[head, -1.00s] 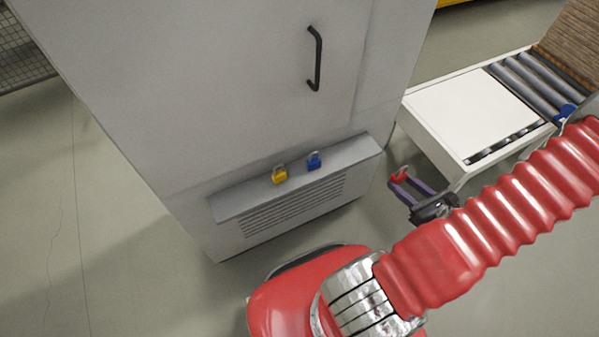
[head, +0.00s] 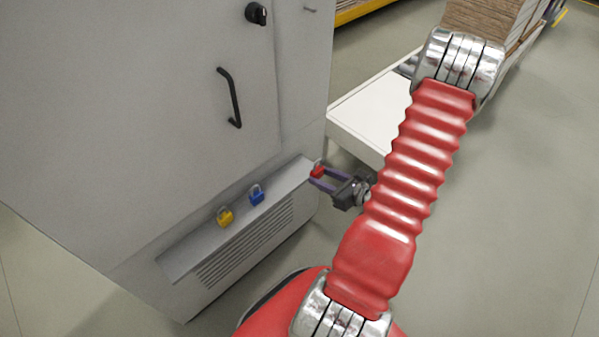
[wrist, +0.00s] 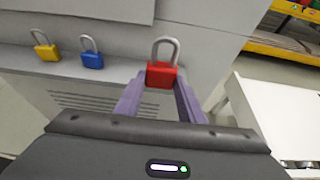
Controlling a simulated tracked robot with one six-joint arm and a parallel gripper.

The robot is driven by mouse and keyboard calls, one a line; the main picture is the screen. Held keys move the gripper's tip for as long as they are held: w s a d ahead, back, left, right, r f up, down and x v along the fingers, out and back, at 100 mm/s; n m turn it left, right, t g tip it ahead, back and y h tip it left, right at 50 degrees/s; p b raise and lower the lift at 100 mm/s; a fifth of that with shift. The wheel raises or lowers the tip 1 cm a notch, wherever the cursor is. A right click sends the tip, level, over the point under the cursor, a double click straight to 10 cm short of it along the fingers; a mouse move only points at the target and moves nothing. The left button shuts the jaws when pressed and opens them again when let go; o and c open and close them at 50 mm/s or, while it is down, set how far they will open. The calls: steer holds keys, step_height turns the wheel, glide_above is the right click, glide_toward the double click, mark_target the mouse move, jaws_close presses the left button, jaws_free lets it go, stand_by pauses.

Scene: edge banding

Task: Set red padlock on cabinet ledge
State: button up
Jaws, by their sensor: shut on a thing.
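The red padlock (head: 317,171) is between the fingertips of my gripper (head: 318,178), at the right end of the cabinet ledge (head: 185,255). In the wrist view the red padlock (wrist: 161,74) is upright with its grey shackle up, and my gripper (wrist: 160,90) is shut on it with purple fingers on both sides. The ledge also shows in the wrist view (wrist: 118,70). I cannot tell whether the padlock touches the ledge or hangs just beside or above it.
A blue padlock (head: 257,197) and a yellow padlock (head: 225,216) stand on the ledge to the left. The grey cabinet (head: 130,130) rises behind, with a black handle (head: 230,98). A white-topped conveyor table (head: 370,115) stands to the right.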

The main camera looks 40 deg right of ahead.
glide_above(299, 177)
steer(key=shift+s+d, duration=0.1)
steer(key=shift+s, duration=0.25)
steer(key=shift+w+f, duration=0.25)
steer(key=shift+f, duration=1.45)
steer(key=shift+s+f, duration=0.1)
steer(key=shift+f, duration=1.25)
steer(key=shift+w+f, duration=0.25)
steer(key=shift+f, duration=0.2)
steer(key=shift+f, duration=0.25)
